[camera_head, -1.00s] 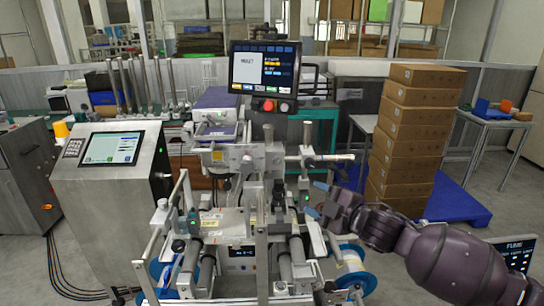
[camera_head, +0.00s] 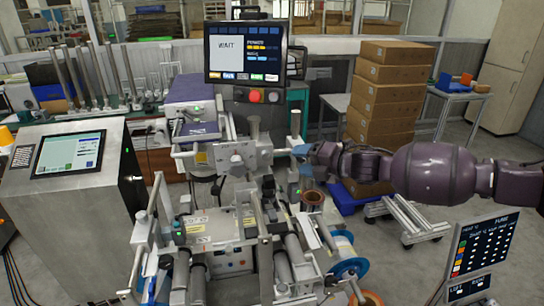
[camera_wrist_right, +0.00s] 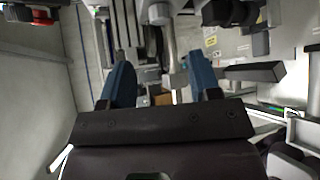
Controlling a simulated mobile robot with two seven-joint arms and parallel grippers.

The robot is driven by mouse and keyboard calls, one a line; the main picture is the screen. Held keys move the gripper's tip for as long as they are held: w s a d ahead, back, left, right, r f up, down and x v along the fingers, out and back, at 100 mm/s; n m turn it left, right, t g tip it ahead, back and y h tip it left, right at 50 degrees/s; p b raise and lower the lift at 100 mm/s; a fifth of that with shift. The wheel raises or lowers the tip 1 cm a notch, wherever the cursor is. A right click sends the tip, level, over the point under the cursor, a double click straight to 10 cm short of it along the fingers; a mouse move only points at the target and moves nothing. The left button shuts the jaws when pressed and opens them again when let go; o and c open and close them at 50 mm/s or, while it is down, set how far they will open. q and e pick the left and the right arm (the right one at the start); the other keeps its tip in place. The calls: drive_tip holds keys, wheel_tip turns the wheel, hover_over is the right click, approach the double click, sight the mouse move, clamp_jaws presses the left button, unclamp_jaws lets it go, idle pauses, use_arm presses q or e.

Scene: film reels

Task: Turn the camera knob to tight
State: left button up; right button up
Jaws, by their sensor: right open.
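The film-reel machine stands in front of me in the head view, with a grey metal block (camera_head: 237,160) at its upper middle. A small dark camera-like cylinder (camera_head: 268,188) sits below and right of that block. I cannot tell for certain which part is the camera knob, and no tight marking is readable. My right gripper (camera_head: 305,160) is open, its blue fingers beside the upright metal post (camera_head: 295,123) at the machine's right. In the right wrist view, its two blue fingers (camera_wrist_right: 162,80) are apart with nothing held between them. My left gripper is not in view.
A monitor (camera_head: 244,52) stands above the machine, with red and dark buttons below it. A control cabinet (camera_head: 72,185) is at left. Stacked cardboard boxes (camera_head: 385,95) stand behind my right arm. A second screen (camera_head: 483,250) is at lower right. Blue-rimmed reels (camera_head: 348,258) sit low on the machine.

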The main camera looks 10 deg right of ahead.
sight(269, 157)
drive_tip(key=p+x, duration=0.1)
drive_tip(key=x, duration=0.9)
drive_tip(key=shift+a, duration=0.1)
drive_tip(key=shift+f, duration=0.1)
drive_tip(key=c, duration=0.9)
